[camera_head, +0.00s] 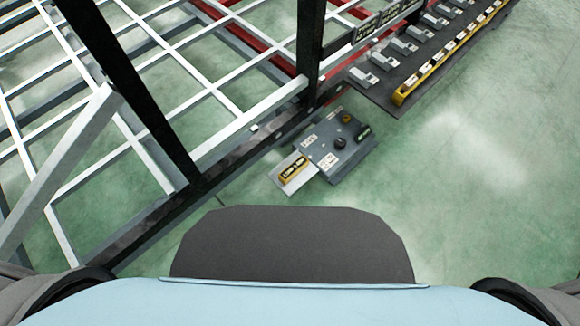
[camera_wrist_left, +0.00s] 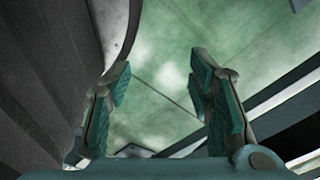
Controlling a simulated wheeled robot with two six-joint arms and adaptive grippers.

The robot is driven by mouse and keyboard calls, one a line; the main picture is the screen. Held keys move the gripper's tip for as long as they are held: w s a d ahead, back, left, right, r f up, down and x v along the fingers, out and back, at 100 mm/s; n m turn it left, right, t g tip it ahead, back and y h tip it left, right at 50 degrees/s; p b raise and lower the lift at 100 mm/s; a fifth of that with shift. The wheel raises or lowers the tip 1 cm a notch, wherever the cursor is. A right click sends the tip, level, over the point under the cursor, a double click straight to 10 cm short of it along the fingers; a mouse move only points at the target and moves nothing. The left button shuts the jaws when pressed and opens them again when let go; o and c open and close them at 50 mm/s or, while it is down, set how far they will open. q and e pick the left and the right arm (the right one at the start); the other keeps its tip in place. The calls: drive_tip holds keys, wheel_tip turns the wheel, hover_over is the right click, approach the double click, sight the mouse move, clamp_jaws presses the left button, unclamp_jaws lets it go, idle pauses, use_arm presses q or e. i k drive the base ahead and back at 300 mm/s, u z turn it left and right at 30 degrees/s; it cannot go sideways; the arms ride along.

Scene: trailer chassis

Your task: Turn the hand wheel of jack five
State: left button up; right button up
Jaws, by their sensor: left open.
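No hand wheel that I can pick out as jack five shows in either view. Neither gripper shows in the head view, and my right gripper is in no frame.
A white lattice frame (camera_head: 213,82) with dark posts (camera_head: 311,40) fills the head view's upper left. A dark panel (camera_head: 376,92) with several grey levers and a yellow strip (camera_head: 440,62) lies at upper right. Green floor (camera_head: 480,190) is clear at right.

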sight(341, 143)
drive_tip(key=u, duration=0.2)
drive_tip(key=k, duration=0.4)
drive_tip(key=z, duration=1.5)
drive_tip(key=i, duration=0.8)
drive_tip(key=z, duration=0.55)
drive_tip(key=i, duration=1.1)
drive_tip(key=u, duration=1.2)
drive_tip(key=i, duration=0.75)
drive_tip(key=u, duration=0.9)
